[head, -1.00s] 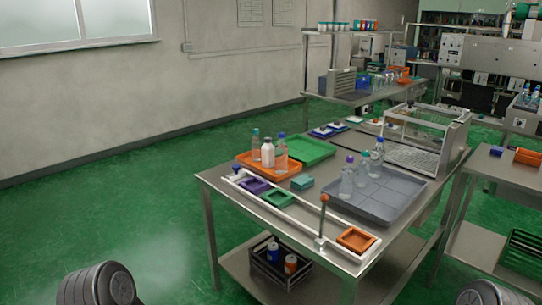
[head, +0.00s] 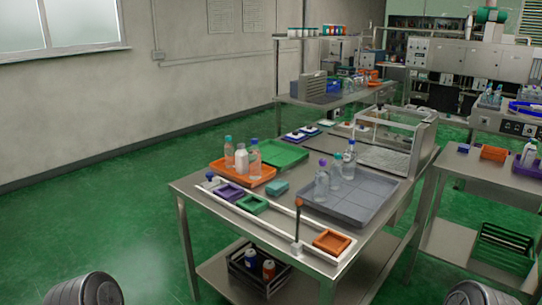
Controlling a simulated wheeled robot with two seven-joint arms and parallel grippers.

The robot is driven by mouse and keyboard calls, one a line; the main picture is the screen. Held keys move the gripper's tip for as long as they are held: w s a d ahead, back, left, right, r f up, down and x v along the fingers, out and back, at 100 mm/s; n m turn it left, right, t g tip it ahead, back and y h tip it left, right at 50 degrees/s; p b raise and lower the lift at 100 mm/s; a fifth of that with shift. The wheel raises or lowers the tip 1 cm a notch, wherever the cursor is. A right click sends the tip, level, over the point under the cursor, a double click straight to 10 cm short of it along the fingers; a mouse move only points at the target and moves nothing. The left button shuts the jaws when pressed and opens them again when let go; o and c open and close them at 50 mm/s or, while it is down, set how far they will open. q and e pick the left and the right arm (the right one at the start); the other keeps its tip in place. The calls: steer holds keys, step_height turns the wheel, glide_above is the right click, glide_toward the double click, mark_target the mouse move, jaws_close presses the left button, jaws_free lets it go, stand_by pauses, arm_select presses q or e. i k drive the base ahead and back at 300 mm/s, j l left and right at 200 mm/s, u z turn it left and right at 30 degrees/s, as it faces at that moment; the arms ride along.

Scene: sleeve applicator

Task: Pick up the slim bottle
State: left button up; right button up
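Several bottles stand upright on the metal table. The orange tray (head: 221,175) holds a clear teal-capped bottle (head: 228,155), a white bottle (head: 242,164) and a clear blue-capped bottle (head: 254,160). The grey divided tray (head: 372,213) holds a clear purple-capped bottle (head: 321,187), a teal-capped bottle (head: 335,172) and a dark-blue-capped bottle (head: 349,163). I cannot tell which one is the slim bottle. Neither gripper is in view; only rounded parts of my arms show at the bottom corners, well short of the table.
A green tray (head: 285,154) lies behind the orange one. A white rail frame with a purple tray (head: 229,192) and an orange tray (head: 332,241) runs along the front edge. A clear-sided machine (head: 400,133) stands at the back. A side table (head: 470,172) is at right. Green floor at left is clear.

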mark_target(229, 157)
steer(key=i+j+z, duration=0.1)
steer(key=z, duration=0.25)
steer(key=j+z, duration=0.35)
steer(key=i+j+z, duration=0.1)
steer(key=z, duration=0.25)
steer(key=j+z, duration=0.25)
steer(key=j, duration=0.6)
steer(key=j+z, duration=0.25)
steer(key=j, duration=0.65)
steer(key=k+j+z, duration=0.1)
steer(key=j+z, duration=0.15)
steer(key=j, duration=0.6)
steer(key=k+j, duration=0.1)
steer(key=j, duration=1)
steer(key=k+j, duration=0.15)
steer(key=j, duration=0.9)
steer(key=k+j, duration=0.15)
steer(key=j, duration=0.4)
steer(key=i+z, duration=0.05)
